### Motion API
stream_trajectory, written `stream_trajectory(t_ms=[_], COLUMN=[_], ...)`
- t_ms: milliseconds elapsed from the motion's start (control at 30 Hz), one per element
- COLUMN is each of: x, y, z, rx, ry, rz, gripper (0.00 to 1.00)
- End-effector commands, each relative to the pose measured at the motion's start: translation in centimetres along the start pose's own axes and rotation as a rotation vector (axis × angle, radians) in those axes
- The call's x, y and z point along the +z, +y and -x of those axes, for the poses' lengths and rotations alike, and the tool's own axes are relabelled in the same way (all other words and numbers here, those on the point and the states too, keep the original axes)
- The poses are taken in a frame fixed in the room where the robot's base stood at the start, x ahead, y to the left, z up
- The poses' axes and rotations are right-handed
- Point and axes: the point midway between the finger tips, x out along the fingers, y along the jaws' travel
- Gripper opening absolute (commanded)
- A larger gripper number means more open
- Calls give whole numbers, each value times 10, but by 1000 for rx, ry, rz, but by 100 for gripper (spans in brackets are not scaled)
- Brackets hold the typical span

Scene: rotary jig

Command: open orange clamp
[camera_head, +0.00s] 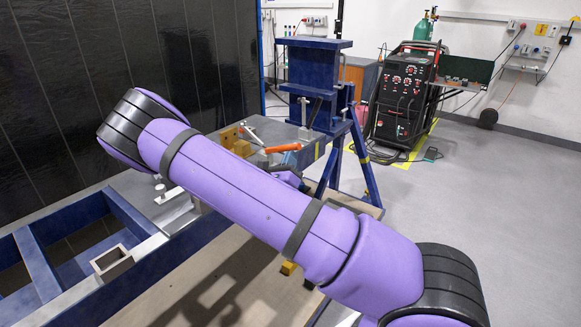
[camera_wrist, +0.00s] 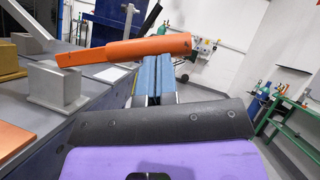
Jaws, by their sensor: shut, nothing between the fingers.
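The orange clamp handle (camera_head: 283,148) shows in the head view just behind my arm, on the jig, lying nearly level and pointing right. In the wrist view the orange handle (camera_wrist: 130,48) runs across the picture, tilted slightly up to the right, at the tips of my gripper. My gripper (camera_wrist: 153,62) has its two blue fingers together with nothing between them. The fingertips end right at the handle's lower edge in the picture; I cannot tell whether they touch it. The clamp's base and pivot are not clear in the wrist view. In the head view my arm hides most of the gripper.
Metal blocks (camera_wrist: 55,85) and a brass-coloured block (camera_wrist: 8,62) stand on the jig plate at left in the wrist view. A blue stand (camera_head: 315,80) rises behind the clamp. A black welding machine (camera_head: 402,95) stands farther back.

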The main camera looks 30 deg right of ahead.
Motion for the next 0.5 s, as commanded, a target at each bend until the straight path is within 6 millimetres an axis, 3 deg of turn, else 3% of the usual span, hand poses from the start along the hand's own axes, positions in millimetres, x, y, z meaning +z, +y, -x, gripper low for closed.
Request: stream_trajectory(t_ms=[500], x=[45], y=[-4], z=[-30], rx=[267], ry=[1], rz=[398], gripper=[0])
